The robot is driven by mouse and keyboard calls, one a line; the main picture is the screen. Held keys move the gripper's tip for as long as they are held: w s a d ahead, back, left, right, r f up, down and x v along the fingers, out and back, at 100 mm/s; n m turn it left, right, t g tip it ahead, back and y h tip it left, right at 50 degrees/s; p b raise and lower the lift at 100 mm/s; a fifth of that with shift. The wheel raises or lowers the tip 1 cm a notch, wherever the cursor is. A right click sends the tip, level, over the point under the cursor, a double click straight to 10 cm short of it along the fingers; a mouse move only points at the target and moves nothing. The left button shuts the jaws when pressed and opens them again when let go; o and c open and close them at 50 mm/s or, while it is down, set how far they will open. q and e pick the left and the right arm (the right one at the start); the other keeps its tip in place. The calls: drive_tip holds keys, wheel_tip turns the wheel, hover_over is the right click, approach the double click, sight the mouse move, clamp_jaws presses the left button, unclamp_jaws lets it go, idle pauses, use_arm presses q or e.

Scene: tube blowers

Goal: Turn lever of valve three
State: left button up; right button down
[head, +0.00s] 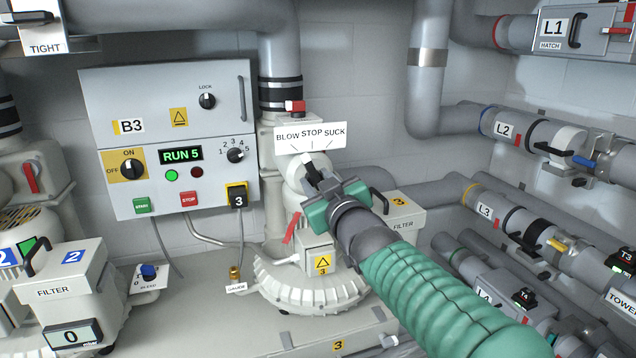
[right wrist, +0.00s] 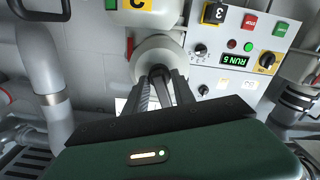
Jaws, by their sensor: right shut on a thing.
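Valve three (head: 296,172) is a pale round housing on the blower in the middle of the head view, under a white sign (head: 310,137) reading BLOW STOP SUCK. Its round face (right wrist: 158,50) also shows in the right wrist view. My right gripper (head: 313,175) reaches it from the lower right on a green sleeved arm. In the right wrist view its dark fingers (right wrist: 160,84) are shut on the lever at the front of this face. The fingers hide most of the lever, so I cannot tell its exact setting. My left gripper is not in view.
Control box B3 (head: 105,86) hangs left of the valve, with a display reading RUN 5 (head: 181,154). A red tag (head: 292,228) hangs below the valve. A filter box (head: 404,222) stands just right of it. Pipes L2 (head: 504,129) and L3 (head: 486,209) run along the right wall.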

drive_tip(key=shift+r+m, duration=0.6)
drive_tip(key=shift+m, duration=0.5)
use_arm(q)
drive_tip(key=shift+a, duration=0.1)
use_arm(e)
drive_tip(key=c, duration=1.4)
unclamp_jaws()
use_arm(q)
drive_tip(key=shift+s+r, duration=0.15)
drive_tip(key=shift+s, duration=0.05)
use_arm(e)
drive_tip(key=shift+s+f, duration=0.1)
drive_tip(key=shift+s, duration=0.15)
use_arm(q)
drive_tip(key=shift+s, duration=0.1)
use_arm(e)
drive_tip(key=shift+s, duration=0.1)
